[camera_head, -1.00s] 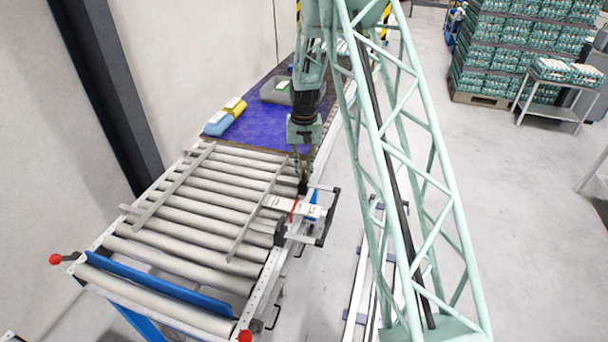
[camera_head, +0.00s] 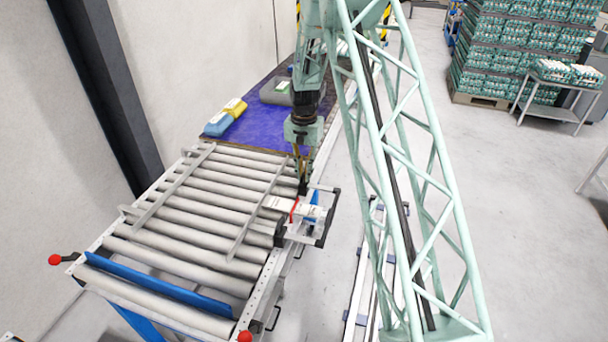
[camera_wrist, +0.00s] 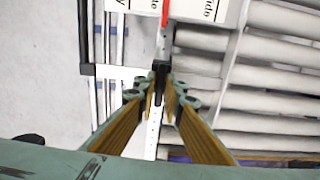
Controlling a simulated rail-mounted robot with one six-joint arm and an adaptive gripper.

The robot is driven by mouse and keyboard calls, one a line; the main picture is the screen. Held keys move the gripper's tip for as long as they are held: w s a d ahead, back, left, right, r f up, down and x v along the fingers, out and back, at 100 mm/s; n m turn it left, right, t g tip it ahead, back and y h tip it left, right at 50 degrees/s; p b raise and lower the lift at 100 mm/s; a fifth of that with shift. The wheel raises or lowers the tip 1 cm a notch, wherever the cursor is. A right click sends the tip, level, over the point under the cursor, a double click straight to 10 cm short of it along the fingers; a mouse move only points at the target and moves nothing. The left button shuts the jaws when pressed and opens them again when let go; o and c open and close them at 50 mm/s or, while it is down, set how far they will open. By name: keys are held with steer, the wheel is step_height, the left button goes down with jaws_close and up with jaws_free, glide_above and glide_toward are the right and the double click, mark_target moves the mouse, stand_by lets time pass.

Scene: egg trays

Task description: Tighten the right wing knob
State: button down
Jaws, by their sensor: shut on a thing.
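My gripper (camera_head: 303,182) points down at the side rail of the roller conveyor, at the far end of a small bracket fixture (camera_head: 322,228). In the wrist view my gripper (camera_wrist: 161,88) has its two fingers closed in around a small black part (camera_wrist: 160,67) on the rail, which seems to be the wing knob. The fingertips hide much of it, so its wing angle cannot be told. A white plate with printed labels (camera_wrist: 195,9) and a red pointer (camera_wrist: 165,16) lie just beyond it.
The roller conveyor (camera_head: 190,215) carries two guide bars lying across its rollers. A black block (camera_head: 280,234) sits at the fixture's near end. Red ball handles (camera_head: 55,259) stand at the conveyor's near corners. A blue-topped surface (camera_head: 262,118) with bags lies behind.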

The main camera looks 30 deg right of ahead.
mark_target(304, 173)
steer(key=c, duration=2.7)
jaws_free()
steer(key=shift+r, duration=0.1)
steer(key=shift+r, duration=5.95)
